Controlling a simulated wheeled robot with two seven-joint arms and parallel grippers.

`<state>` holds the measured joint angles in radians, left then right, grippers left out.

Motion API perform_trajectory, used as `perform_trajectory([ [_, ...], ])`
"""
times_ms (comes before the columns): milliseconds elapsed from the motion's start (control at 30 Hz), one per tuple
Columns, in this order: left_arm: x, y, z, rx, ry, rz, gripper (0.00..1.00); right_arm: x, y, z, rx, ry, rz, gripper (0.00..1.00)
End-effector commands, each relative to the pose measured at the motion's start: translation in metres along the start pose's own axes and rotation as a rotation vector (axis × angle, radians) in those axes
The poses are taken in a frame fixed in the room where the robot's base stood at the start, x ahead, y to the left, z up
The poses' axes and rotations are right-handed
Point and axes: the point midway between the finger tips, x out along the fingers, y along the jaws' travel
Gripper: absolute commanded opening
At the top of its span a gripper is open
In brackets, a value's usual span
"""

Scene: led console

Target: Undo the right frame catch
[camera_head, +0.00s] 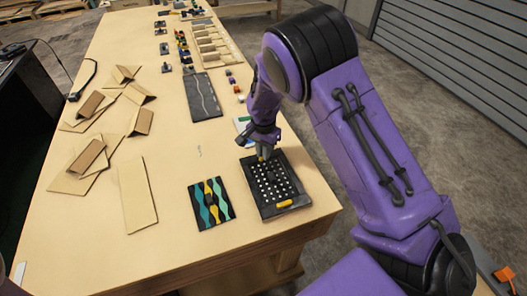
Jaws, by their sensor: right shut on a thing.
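The dark console frame (262,209) lies on the table near its right front edge, with rows of white dots on its face. A yellow catch (285,204) sits on the frame's near edge, clear of my gripper. My right gripper (263,155) points down at the frame's far edge. It is shut on a small yellow piece there, which looks like the other frame catch and is mostly hidden by the fingers. I cannot tell whether that catch has turned. My left gripper is not in view.
A dark panel with teal and yellow wavy strips (211,204) lies left of the frame. A dark grey board (205,97) lies farther back. Cardboard pieces (137,195) cover the table's left side. Small parts line the far end. Bare table lies between the cardboard and the panels.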

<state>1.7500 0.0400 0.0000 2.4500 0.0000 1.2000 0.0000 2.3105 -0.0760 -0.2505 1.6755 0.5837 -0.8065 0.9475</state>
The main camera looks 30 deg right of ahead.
Motion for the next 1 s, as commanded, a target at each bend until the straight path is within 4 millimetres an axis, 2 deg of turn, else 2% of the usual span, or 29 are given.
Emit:
perform_trajectory([
  [500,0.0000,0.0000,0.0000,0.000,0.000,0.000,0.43,-0.0008,-0.0051,-0.0026,0.455,0.003,-0.003,0.00],
  [700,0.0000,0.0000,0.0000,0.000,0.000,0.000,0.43,-0.0007,-0.0063,-0.0033,0.574,0.003,-0.003,0.00],
  [1000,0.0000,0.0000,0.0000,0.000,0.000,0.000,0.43,-0.0007,-0.0069,-0.0038,0.663,0.003,-0.002,0.00],
])
